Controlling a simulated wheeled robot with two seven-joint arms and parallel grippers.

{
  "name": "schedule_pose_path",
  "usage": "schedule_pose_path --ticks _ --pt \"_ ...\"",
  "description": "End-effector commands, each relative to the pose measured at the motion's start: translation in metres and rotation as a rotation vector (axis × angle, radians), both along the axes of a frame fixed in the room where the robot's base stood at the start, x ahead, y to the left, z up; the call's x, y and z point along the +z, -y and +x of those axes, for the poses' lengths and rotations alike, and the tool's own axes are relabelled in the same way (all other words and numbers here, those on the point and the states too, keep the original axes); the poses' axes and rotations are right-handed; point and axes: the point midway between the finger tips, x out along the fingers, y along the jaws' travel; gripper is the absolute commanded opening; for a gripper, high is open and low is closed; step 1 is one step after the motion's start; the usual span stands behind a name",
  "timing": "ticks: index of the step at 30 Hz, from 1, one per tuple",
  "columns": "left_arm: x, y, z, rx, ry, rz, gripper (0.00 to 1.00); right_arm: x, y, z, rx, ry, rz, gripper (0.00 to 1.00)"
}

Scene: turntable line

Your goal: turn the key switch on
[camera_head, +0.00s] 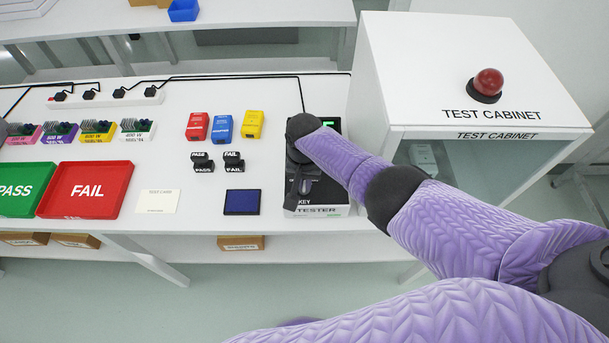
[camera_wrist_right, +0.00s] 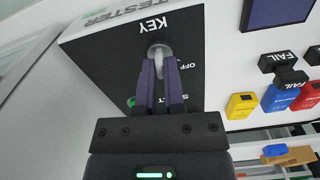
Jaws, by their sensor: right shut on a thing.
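The black tester (camera_head: 332,207) stands on the bench beside the test cabinet, with KEY and TESTER lettering on its front. In the right wrist view its panel (camera_wrist_right: 100,62) shows a grey key switch (camera_wrist_right: 160,50) by the KEY label, with a partly covered OFF label near it. A green button is partly hidden behind the fingers. My right gripper (camera_head: 299,184) points down over the tester. In the wrist view its fingers (camera_wrist_right: 160,68) are closed around the key switch. The fingers cover part of the key, so I cannot tell its turn position. My left gripper is not in view.
The white test cabinet (camera_head: 376,85) with a red lamp (camera_head: 488,82) stands close right of the tester. A dark blue pad (camera_head: 242,202), FAIL and PASS stamps, and red, blue and yellow blocks lie to the left. A red FAIL tray (camera_head: 114,190) is farther left.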

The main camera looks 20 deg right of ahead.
Motion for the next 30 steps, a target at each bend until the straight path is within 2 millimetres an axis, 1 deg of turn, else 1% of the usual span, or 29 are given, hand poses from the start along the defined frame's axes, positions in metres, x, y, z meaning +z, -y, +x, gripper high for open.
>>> schedule_pose_path --ticks 1,6,15,21,30 --pt "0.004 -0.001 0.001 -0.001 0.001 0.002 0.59 0.001 -0.001 -0.001 -0.043 -0.004 0.001 0.0" --pt "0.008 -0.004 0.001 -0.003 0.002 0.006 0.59 0.0 0.0 -0.001 -0.199 -0.004 0.0 0.0" --pt "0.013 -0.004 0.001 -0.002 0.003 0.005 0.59 0.0 0.0 -0.001 -0.422 -0.003 0.0 0.0" --pt "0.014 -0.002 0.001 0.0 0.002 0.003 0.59 0.0 0.0 -0.001 -0.521 -0.001 -0.001 0.0" --pt "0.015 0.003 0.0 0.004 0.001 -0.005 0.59 -0.001 0.0 -0.001 -0.587 -0.002 -0.002 0.0"
